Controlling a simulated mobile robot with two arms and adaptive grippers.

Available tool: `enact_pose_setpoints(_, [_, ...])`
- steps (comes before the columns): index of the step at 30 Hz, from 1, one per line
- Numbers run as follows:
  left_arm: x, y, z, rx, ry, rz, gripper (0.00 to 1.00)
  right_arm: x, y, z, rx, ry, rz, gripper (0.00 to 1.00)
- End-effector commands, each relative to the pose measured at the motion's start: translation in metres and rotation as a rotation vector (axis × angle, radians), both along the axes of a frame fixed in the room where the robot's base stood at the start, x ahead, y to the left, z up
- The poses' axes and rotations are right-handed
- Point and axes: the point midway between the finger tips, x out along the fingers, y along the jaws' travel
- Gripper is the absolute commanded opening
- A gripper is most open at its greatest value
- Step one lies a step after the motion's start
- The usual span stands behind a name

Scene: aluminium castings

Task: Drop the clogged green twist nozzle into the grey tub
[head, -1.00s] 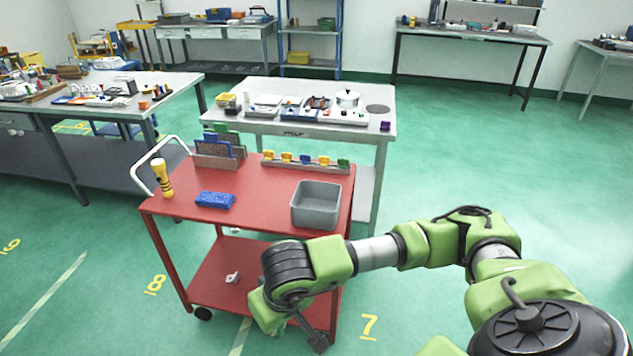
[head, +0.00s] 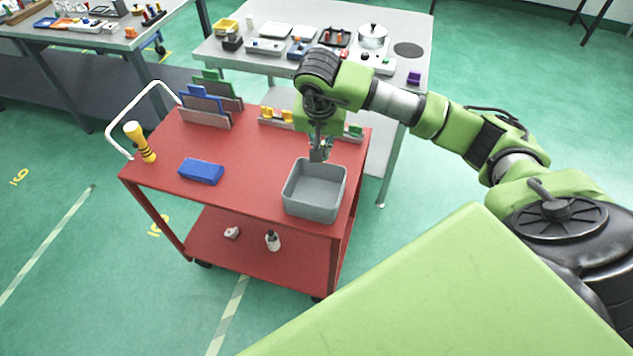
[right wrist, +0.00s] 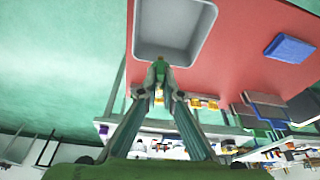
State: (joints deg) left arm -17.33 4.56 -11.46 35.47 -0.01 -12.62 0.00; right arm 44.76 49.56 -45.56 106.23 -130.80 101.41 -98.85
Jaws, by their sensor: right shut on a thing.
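The grey tub (head: 314,203) is an open, empty-looking box at the front right of the red trolley top. It also shows in the right wrist view (right wrist: 140,32). My right gripper (head: 319,152) points down at the tub's back rim. In the right wrist view its fingertips (right wrist: 159,67) are shut on a small green piece (right wrist: 160,72), which looks like the green twist nozzle. The fingers hide most of it. I cannot tell its exact height above the rim. My left gripper is not in view.
A grey rack (head: 272,124) with several coloured pieces stands behind the tub, partly hidden by my arm. The trolley top (head: 250,188) is bare left of the tub.

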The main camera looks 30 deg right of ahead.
Motion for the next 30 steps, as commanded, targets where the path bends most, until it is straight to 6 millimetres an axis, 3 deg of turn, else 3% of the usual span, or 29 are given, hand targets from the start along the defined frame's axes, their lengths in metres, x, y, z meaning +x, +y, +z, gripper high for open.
enact_pose_setpoints(13, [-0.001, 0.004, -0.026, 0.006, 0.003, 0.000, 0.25, 0.000, 0.000, -0.050, 0.001, 0.002, -0.002, 0.00])
enact_pose_setpoints(27, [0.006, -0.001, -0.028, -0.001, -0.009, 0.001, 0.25, 0.000, 0.000, -0.058, 0.000, 0.000, -0.001, 0.00])
enact_pose_setpoints(28, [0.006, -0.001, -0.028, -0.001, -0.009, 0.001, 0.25, 0.000, 0.000, -0.058, 0.000, 0.000, -0.001, 0.14])
enact_pose_setpoints(30, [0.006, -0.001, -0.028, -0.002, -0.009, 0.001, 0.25, 0.000, 0.000, -0.058, 0.000, 0.000, -0.001, 0.26])
